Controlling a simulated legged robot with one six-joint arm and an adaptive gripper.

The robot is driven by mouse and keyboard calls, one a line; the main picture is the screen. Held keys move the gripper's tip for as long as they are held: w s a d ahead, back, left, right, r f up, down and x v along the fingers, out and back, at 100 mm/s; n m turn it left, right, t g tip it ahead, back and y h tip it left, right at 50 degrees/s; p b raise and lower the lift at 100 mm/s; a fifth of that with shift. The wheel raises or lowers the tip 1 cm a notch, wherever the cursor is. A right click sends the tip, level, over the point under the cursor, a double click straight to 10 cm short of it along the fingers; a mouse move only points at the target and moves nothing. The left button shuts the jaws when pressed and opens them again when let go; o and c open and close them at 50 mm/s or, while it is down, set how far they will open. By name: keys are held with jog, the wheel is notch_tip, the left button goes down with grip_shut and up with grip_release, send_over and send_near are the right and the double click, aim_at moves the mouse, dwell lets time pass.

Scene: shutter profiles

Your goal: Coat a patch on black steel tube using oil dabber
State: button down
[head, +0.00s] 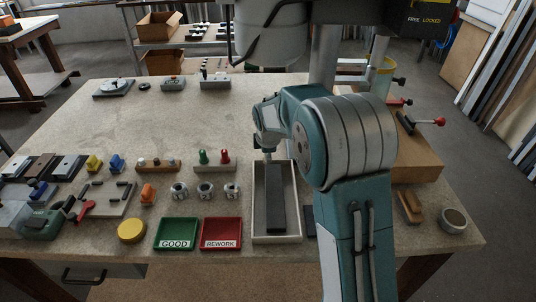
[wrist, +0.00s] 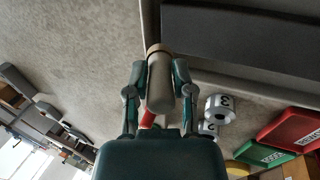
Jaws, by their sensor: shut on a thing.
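The black steel tube (head: 277,200) appears to be the long dark bar lying lengthwise in a pale shallow tray (head: 257,238). The bar also shows across the top of the wrist view (wrist: 250,40). My gripper (wrist: 158,80) is shut on a grey cylinder with a tan-brown end, apparently the oil dabber (wrist: 160,92). In the head view my gripper (head: 267,147) is at the far end of the tray, partly hidden by my arm. In the wrist view the dabber appears beside the tray wall; I cannot tell whether it touches anything.
Left of the tray lie a green GOOD tray (head: 176,233), a red REWORK tray (head: 221,233) and several numbered cylinders (head: 205,190). A rack with green and red pegs (head: 215,163) stands close to my gripper. A wooden block (head: 411,207) and round tin (head: 454,220) are right.

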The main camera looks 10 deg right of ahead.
jog(key=shift+f, duration=0.65)
dwell(0.3)
jog(key=shift+s+a+r, duration=0.1)
jog(key=shift+s+a, duration=0.1)
jog(key=shift+s, duration=0.55)
jog(key=shift+s+a+r, duration=0.1)
jog(key=shift+s+a, duration=0.05)
jog(key=shift+s, duration=0.6)
jog(key=shift+s+a+f, duration=0.1)
jog(key=shift+s+a, duration=0.15)
jog(key=shift+s, duration=1)
jog(key=shift+s+a, duration=0.2)
jog(key=shift+s, duration=1)
jog(key=shift+s+a+f, duration=0.1)
jog(key=shift+s+a, duration=0.15)
jog(key=shift+s, duration=1)
jog(key=shift+w+d, duration=0.35)
jog(key=shift+w, duration=1.4)
jog(key=shift+w+d, duration=0.35)
jog(key=shift+w, duration=1.4)
jog(key=shift+w+d, duration=0.35)
jog(key=shift+w, duration=1.4)
jog(key=shift+r, duration=3.05)
